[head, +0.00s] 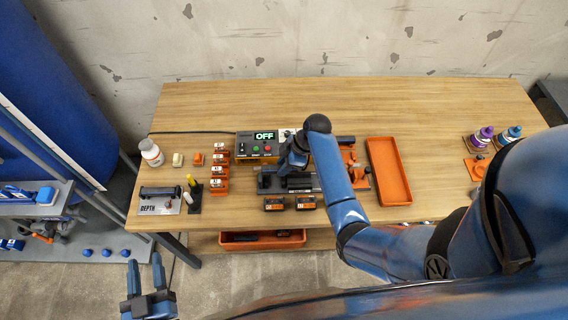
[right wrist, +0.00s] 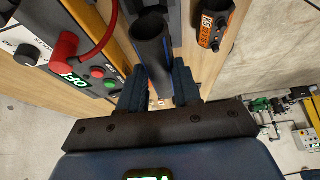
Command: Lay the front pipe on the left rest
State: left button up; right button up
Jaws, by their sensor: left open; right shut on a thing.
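A dark grey pipe (right wrist: 152,45) with an open end and a thin blue line along it stands out between the fingers of my right gripper (right wrist: 158,88) in the right wrist view. That gripper is shut on it. In the head view my right gripper (head: 295,158) is over the middle of the table, just in front of the control box, and its own arm partly hides it. Dark fixture parts (head: 266,181) lie below it; I cannot tell which is the left rest. My left gripper (head: 150,283) is open and empty, low in front of the table's left side.
The control box (head: 257,147) reads OFF. Orange labelled blocks (head: 275,204) sit at the front edge, and several more (head: 219,160) stand to the left. An orange tray (head: 389,172) lies right of my arm. A depth gauge board (head: 160,201) is at front left. The table's back is clear.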

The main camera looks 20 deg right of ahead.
notch_tip(320, 180, down, 3)
jog(key=shift+r+b, duration=0.2)
jog(key=shift+b, duration=0.75)
jog(key=shift+r, duration=0.25)
jog(key=shift+f, duration=0.25)
jog(key=shift+f, duration=0.25)
jog(key=shift+f, duration=0.3)
jog(key=shift+f+b, duration=0.2)
jog(key=shift+b, duration=0.15)
jog(key=shift+f+b, duration=0.55)
jog(key=shift+f, duration=0.2)
jog(key=shift+f, duration=0.3)
dwell(0.5)
